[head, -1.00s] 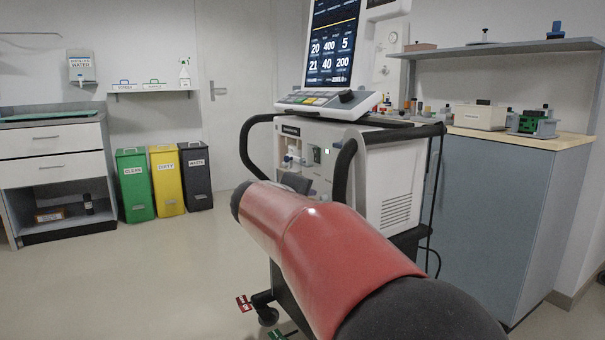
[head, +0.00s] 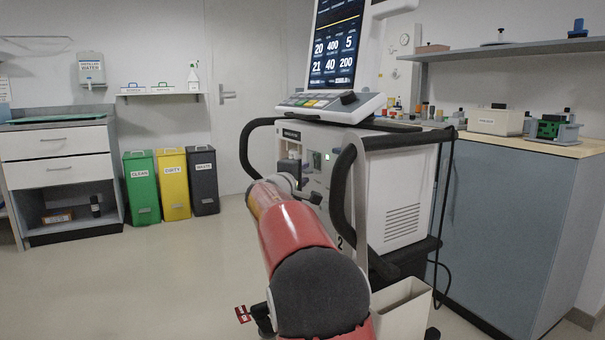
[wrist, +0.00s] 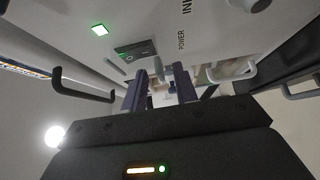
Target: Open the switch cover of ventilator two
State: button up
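Ventilator two (head: 400,195) stands in front of me in the head view, with a "2" on its lower side. Its front panel has a dark switch plate (head: 316,160) beside a small lit lamp. In the wrist view the dark plate (wrist: 134,48) lies near the green lamp (wrist: 99,28) and the word "POWER". I cannot make out the cover's edges or its position. My gripper (wrist: 160,70) is open, its two fingers apart with nothing visible held between them, close to the panel below and right of the plate. In the head view my arm hides part of the panel.
A black handle (head: 343,195) curves out beside my arm. The tilted screen (head: 335,45) rises above the panel. A pale bin (head: 402,315) hangs low at the right. Grey cabinets (head: 505,230) stand behind on the right. The floor at left is clear.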

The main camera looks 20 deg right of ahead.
jog(key=shift+c, duration=0.3)
grip_shut()
notch_tip(320, 180, up, 9)
jog(key=a+m+g+y+p, duration=0.2)
jog(key=m+g+y+p, duration=0.2)
jog(key=m+y+p, duration=0.3)
jog(key=shift+f+y+p, duration=0.15)
jog(key=shift+y+p, duration=2.75)
jog(key=shift+s+r+g+y, duration=0.1)
jog(key=shift+r+g+y, duration=0.2)
jog(key=shift+y, duration=0.1)
